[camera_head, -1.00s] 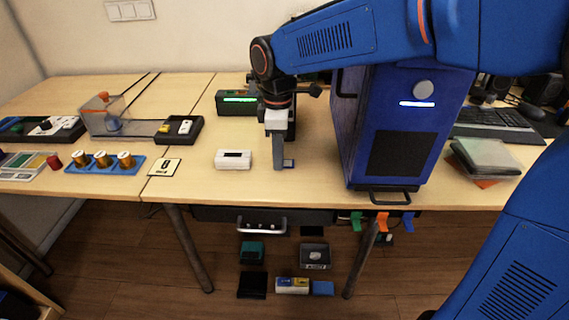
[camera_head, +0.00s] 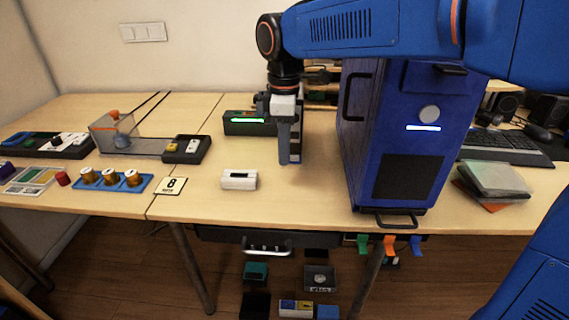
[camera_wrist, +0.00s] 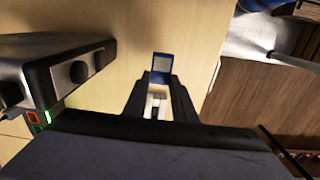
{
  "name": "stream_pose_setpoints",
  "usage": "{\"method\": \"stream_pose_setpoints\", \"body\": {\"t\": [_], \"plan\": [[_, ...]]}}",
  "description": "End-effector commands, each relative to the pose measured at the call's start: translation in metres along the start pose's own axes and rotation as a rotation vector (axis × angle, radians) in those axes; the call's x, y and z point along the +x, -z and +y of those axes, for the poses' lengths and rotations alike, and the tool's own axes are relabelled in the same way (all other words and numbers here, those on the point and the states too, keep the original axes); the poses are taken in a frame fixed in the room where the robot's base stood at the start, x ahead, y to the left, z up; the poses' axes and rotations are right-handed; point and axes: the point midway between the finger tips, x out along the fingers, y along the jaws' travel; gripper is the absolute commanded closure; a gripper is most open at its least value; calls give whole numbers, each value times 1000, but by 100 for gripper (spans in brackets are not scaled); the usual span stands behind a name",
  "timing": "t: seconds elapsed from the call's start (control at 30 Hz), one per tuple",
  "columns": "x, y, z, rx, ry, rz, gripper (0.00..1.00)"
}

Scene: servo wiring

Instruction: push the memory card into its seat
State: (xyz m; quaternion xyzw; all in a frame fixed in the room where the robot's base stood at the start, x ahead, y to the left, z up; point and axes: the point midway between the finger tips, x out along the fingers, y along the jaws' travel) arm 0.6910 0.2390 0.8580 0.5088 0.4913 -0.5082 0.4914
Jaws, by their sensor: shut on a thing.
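The memory card (camera_wrist: 161,66) is a small blue piece with a pale grey face. In the wrist view it sticks out beyond the fingertips of my gripper (camera_wrist: 160,84), which is shut on it. In the head view my gripper (camera_head: 289,160) points down over the table, right of and behind a small white box (camera_head: 239,180). The card is hard to make out there, partly behind the fingers. I cannot tell for sure which thing holds the card's seat.
A black box with a green light (camera_head: 250,122) stands behind and left of my gripper. A tall blue cabinet (camera_head: 398,150) stands close on the right. A number 8 plate (camera_head: 171,186) and a blue tray of spools (camera_head: 112,181) lie left. Table in front of the gripper is clear.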

Motion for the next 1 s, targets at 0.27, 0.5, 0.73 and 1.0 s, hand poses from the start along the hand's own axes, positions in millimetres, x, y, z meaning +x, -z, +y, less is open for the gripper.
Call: {"method": "stream_pose_setpoints", "body": {"t": [0.27, 0.5, 0.73, 1.0], "plan": [[-19, 0, 0, 0, 0, 0, 99], [-1, 0, 0, 0, 2, -2, 99], [35, 0, 0, 0, 2, -1, 99], [54, 0, 0, 0, 2, -1, 99]]}}
